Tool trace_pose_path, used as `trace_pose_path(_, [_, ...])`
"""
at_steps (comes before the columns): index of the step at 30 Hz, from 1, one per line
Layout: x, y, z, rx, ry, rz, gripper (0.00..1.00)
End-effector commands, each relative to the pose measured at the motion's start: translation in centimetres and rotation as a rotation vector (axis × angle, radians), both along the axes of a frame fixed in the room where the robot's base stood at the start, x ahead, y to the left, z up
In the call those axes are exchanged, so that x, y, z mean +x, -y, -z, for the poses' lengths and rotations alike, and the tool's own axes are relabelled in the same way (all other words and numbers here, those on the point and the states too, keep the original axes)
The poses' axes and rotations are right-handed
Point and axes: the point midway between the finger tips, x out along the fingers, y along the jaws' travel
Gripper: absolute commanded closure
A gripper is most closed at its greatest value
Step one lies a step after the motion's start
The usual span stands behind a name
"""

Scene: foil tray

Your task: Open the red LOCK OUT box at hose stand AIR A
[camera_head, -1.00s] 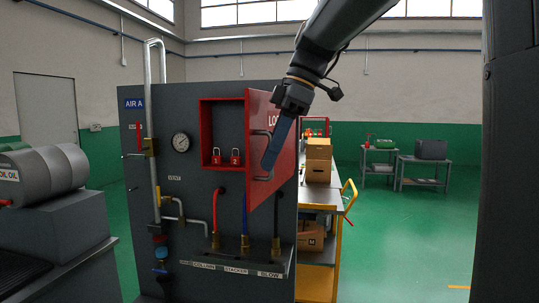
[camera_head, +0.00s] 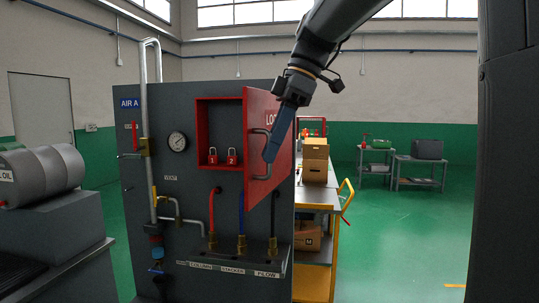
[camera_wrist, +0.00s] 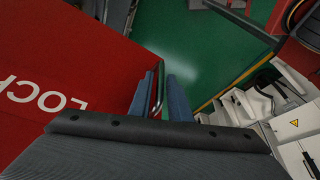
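The red LOCK OUT box (camera_head: 197,125) is on the dark panel, below and to the right of the blue AIR A sign (camera_head: 130,103). Its red door (camera_head: 257,108) stands partly open, swung out from the panel, so part of the inside shows on the left. The door's LOCK lettering also shows in the wrist view (camera_wrist: 40,98). Two red padlocks (camera_head: 231,158) are inside. My gripper (camera_head: 270,158) is at the door's metal handle (camera_head: 252,178). In the wrist view its blue fingers (camera_wrist: 165,92) are close together with the handle (camera_wrist: 159,85) between them, so it looks shut on it.
A gauge (camera_head: 177,141), pipes and hoses are on the panel left of and below the box. A table with cardboard boxes (camera_head: 314,165) stands behind the panel's right side. The green floor (camera_head: 395,225) at the right is clear. Grey drums (camera_head: 40,175) are at the left.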

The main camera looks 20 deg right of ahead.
Motion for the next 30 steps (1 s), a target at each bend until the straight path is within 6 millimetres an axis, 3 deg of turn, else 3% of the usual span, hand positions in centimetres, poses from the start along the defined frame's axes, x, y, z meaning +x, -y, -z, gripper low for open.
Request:
trace_pose_path(12, [-0.4,2.2,-5.3,-0.001,0.003,0.001,0.83])
trace_pose_path(30, [-0.5,2.3,-6.0,0.0,0.001,-0.001,0.83])
